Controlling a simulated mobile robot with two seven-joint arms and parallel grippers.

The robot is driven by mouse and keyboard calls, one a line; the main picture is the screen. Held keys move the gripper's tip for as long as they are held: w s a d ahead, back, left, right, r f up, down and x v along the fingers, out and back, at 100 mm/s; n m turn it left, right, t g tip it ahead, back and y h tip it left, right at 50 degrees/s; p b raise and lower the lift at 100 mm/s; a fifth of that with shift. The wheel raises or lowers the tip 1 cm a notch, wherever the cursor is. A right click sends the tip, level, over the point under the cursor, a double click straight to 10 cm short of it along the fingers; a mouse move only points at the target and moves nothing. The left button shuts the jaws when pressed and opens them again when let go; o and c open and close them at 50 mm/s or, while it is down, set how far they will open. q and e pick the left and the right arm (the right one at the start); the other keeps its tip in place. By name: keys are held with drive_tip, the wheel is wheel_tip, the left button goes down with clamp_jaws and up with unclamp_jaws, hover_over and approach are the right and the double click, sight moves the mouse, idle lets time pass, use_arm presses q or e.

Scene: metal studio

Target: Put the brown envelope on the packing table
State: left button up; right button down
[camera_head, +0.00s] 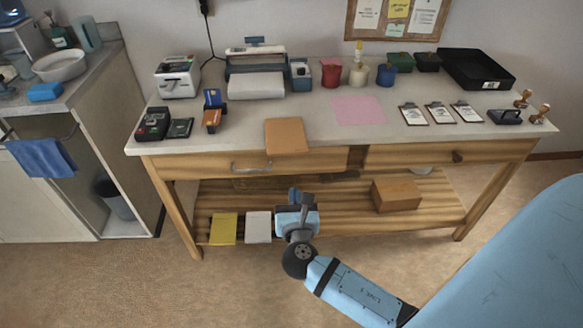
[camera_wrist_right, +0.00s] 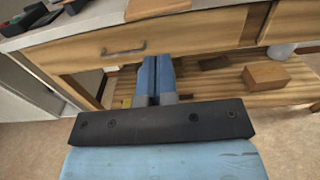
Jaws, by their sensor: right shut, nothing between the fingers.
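The brown envelope (camera_head: 286,135) lies flat on the packing table (camera_head: 310,110), at the front edge of its top and slightly over it. It also shows at the top of the right wrist view (camera_wrist_right: 155,8). My right gripper (camera_head: 294,194) is below and in front of the table edge, apart from the envelope. In the right wrist view its fingers (camera_wrist_right: 155,75) are together with nothing between them, in front of the drawer front. My left gripper is not in view.
The table's drawer with a metal handle (camera_head: 250,167) faces me. A cardboard box (camera_head: 396,194), a yellow packet (camera_head: 223,228) and a white packet (camera_head: 258,226) are on the lower shelf. A pink sheet (camera_head: 358,110) and clipboards (camera_head: 440,113) lie right of the envelope.

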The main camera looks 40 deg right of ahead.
sight(290, 153)
drive_tip(key=b+x, duration=0.1)
drive_tip(key=x, duration=1.1)
drive_tip(key=shift+w+d+b, duration=0.15)
drive_tip(key=shift+w+b, duration=0.2)
drive_tip(key=shift+w+d, duration=0.1)
drive_tip(key=shift+w, duration=0.1)
drive_tip(key=p+x, duration=0.1)
drive_tip(key=x, duration=0.1)
drive_tip(key=shift+w+d+r, duration=0.15)
drive_tip(key=shift+w, duration=0.15)
drive_tip(key=shift+w+d, duration=0.2)
drive_tip(key=shift+w, duration=0.1)
drive_tip(key=shift+s, duration=0.1)
